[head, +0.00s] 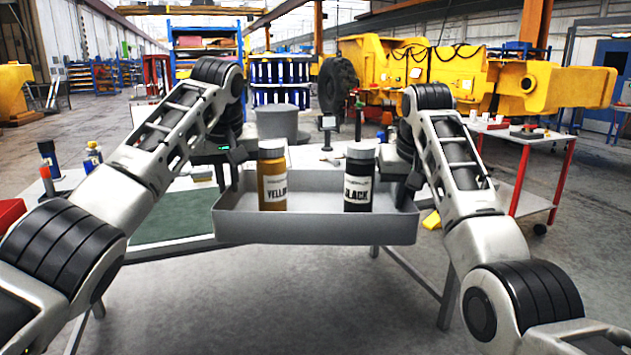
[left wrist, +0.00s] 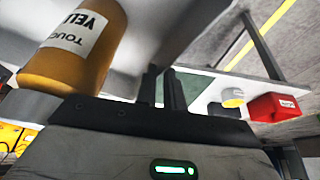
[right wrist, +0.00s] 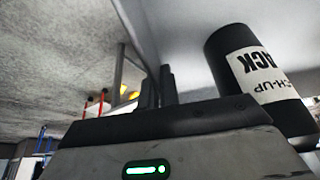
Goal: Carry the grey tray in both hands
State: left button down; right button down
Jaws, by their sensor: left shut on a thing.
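The grey tray (head: 315,229) is roughly level in the middle of the head view, in front of the table. It holds a yellow bottle (head: 272,181) labelled YELLOW and a dark bottle (head: 359,184) labelled BLACK, both upright. My left gripper (head: 231,186) is shut on the tray's left wall, its fingers showing in the left wrist view (left wrist: 161,90), near the yellow bottle (left wrist: 80,50). My right gripper (head: 403,190) is at the right wall; in the right wrist view its fingers (right wrist: 157,88) look closed on it, near the black bottle (right wrist: 255,75).
The white table (head: 120,188) behind the tray bears a green mat (head: 165,229), small bottles and a red box (head: 10,212) at left. A grey bucket (head: 277,124) stands beyond. A red-legged cart (head: 525,150) is at right. Floor in front is clear.

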aim_at(217, 223)
pick_arm(q)
jog(key=shift+a, duration=0.3)
pick_arm(e)
jog(key=shift+d, duration=0.3)
